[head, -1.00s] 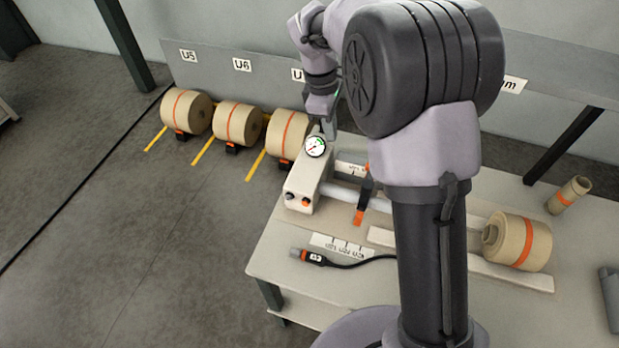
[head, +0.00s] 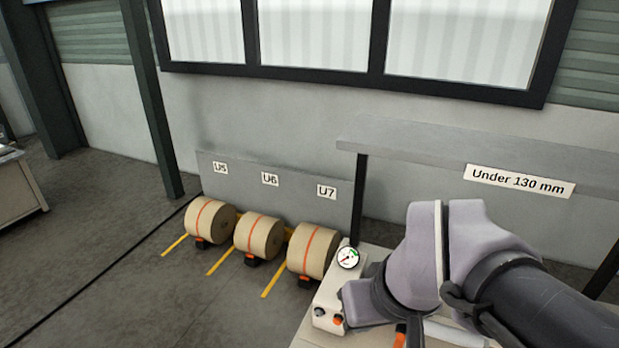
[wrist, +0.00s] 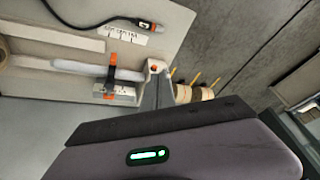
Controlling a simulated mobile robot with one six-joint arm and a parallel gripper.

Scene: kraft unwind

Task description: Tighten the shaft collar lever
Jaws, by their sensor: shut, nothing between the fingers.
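The shaft collar (wrist: 110,76), dark with orange parts, sits around the pale shaft (wrist: 78,68) in the wrist view. Orange shows on both sides of the shaft, and I cannot tell how the lever stands. In the head view only a bit of orange (head: 400,335) shows at the bottom edge beside my arm. My gripper (wrist: 155,90) is shut and empty; its body with a green light fills the bottom of the wrist view. Its fingers appear near the cream machine box, apart from the collar. In the head view my arm hides the gripper and most of the shaft.
The cream box has a dial gauge (head: 348,258) and buttons (head: 328,317). Several kraft rolls (head: 258,236) stand on the floor under U5 to U7 labels. A corded tool (wrist: 146,25) lies on the table. A shelf (head: 450,160) labelled Under 130 mm runs behind.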

